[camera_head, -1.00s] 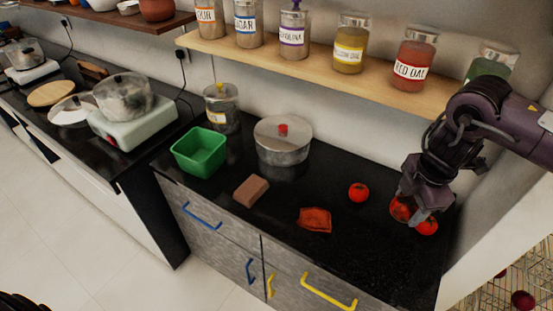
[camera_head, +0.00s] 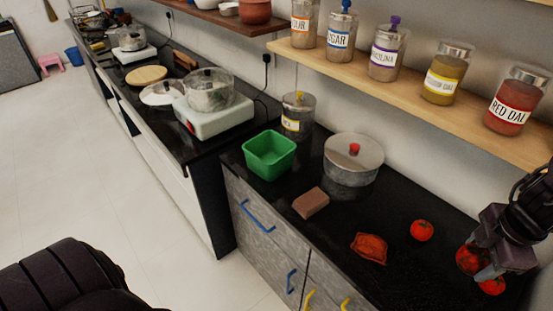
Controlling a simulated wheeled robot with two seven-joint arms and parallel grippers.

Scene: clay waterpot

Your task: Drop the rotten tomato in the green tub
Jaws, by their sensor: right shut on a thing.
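My right gripper (camera_head: 480,258) is at the right edge, shut on a dark, mottled red tomato (camera_head: 468,261). Its fingers partly cover this tomato, and I cannot tell whether it is clear of the counter. A brighter red tomato (camera_head: 492,287) is just below the gripper, partly hidden by it. Another bright red tomato (camera_head: 421,230) lies apart on the counter to the left. The green tub (camera_head: 269,160) stands open near the counter's left end and looks empty. My left gripper is out of view.
Between the gripper and the tub are a lidded steel pot (camera_head: 353,165), a brown block (camera_head: 311,203) and a crumpled red-orange item (camera_head: 369,248) on the black counter (camera_head: 335,230). A shelf (camera_head: 420,95) with labelled jars hangs above. A lidded jar (camera_head: 297,120) stands behind the tub.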

